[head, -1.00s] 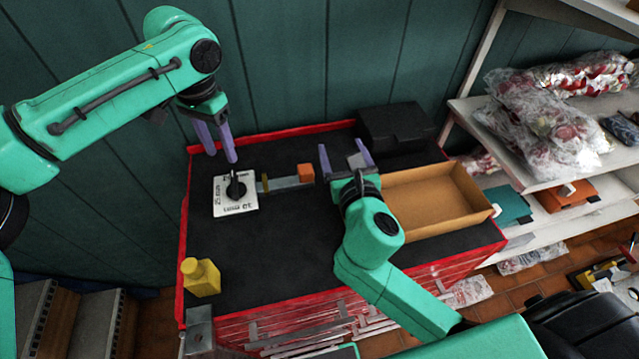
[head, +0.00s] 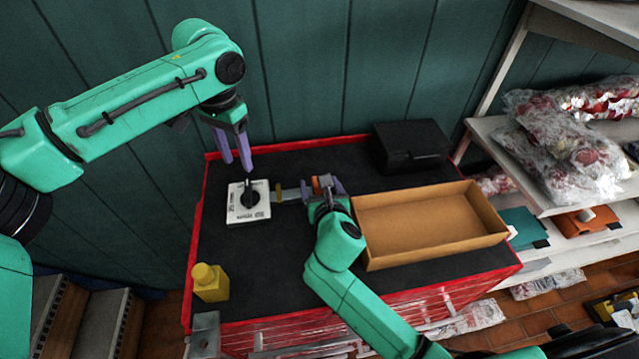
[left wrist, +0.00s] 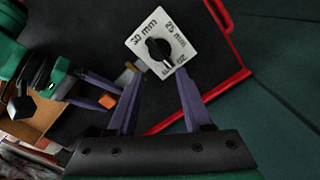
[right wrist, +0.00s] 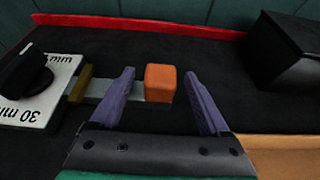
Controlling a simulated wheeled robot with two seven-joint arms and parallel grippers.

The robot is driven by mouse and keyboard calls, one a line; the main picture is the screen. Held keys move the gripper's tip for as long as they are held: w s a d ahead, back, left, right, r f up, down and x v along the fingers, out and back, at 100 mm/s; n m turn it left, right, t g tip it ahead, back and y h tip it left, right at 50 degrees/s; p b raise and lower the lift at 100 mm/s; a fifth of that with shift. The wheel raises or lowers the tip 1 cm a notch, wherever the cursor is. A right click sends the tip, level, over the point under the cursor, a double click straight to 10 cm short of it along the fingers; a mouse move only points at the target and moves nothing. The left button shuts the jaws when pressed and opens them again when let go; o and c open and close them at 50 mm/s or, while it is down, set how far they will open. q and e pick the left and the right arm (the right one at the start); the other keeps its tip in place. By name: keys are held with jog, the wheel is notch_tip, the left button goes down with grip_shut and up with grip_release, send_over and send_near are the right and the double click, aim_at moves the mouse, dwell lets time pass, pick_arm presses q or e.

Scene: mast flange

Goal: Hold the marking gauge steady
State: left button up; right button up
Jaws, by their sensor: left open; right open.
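The marking gauge appears to be a grey bar (right wrist: 108,88) with an orange block (right wrist: 160,83) at one end and a brass-coloured piece (right wrist: 80,84) at the other, lying on the black bench top. My right gripper (right wrist: 158,74) is open, with one finger on each side of the orange block; the left finger overlaps the bar, and I cannot tell whether it touches. In the head view the right gripper (head: 323,183) partly hides the block. A white plate (head: 236,212) with a black knob (head: 250,195) and millimetre marks lies beside the brass piece. My left gripper (head: 236,165) is open and empty above its far edge.
A cardboard tray (head: 430,256) stands right of my right gripper, with a black box (head: 410,148) behind it. A yellow bottle (head: 210,284) stands at the front left. The black top (head: 265,275) is clear in front of the plate.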

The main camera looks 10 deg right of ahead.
jog(key=shift+w+f, duration=0.2)
jog(key=shift+w, duration=0.3)
